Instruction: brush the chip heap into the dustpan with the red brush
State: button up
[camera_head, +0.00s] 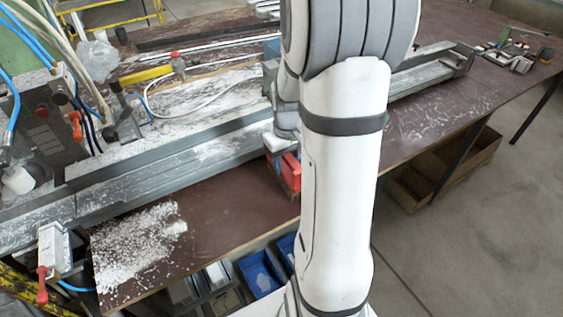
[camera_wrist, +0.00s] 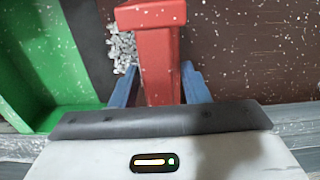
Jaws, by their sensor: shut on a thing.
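My gripper (camera_wrist: 160,80) shows in the wrist view with its blue fingers shut on the red brush (camera_wrist: 158,50). The brush's wide end is at the top of that view, and its bristles are not visible. The chip heap (camera_wrist: 122,48), small grey-white bits, lies just left of the brush, partly hidden by it; I cannot tell whether they touch. The green dustpan (camera_wrist: 68,55) is at the left, apart from the brush, with a dark strip between it and the chips. In the head view my arm hides most of this area, and I cannot make out the dustpan there.
A long metal profile bed (camera_head: 190,165) runs across the brown bench (camera_head: 225,200). White chips (camera_head: 135,245) are scattered on the bench's front left corner. Hoses and a clamp unit (camera_head: 50,125) stand at the left. Blue bins (camera_head: 258,275) sit under the front edge.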

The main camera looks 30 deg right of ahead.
jog(key=shift+d, duration=0.25)
jog(key=shift+d, duration=1.05)
jog(key=shift+w+d, duration=0.1)
jog(key=shift+d, duration=1)
jog(key=shift+r, duration=0.1)
jog(key=shift+d+r, duration=0.1)
jog(key=shift+d, duration=0.9)
